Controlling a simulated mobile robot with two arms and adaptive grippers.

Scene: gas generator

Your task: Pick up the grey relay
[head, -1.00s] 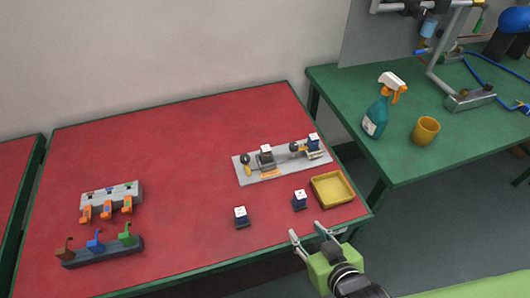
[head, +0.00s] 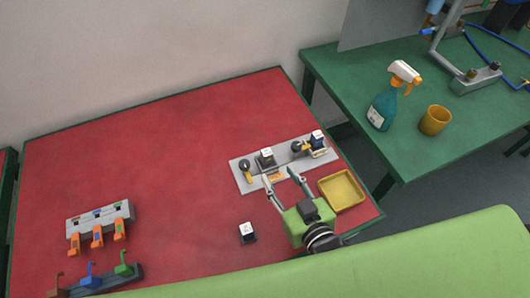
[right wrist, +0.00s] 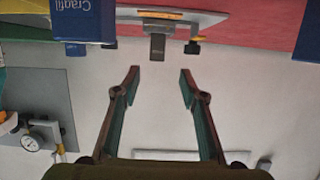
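The grey relay (head: 266,159), a dark grey block with a white top, stands on the left part of a light grey plate (head: 246,183). In the right wrist view, which appears upside down, the grey relay (right wrist: 157,46) is beyond the fingertips, roughly centred between them. My right gripper (head: 279,174) is open and empty, in front of the plate and short of the relay. Its two fingers also show apart in the right wrist view (right wrist: 160,72). A blue relay (head: 318,137) stands at the plate's right end. My left gripper is not in view.
A loose dark relay (head: 247,232) lies left of my right gripper. A close blue block (right wrist: 85,20) with lettering shows in the right wrist view. A yellow tray (head: 342,190) is to the gripper's right. The red table's (head: 150,150) middle is clear.

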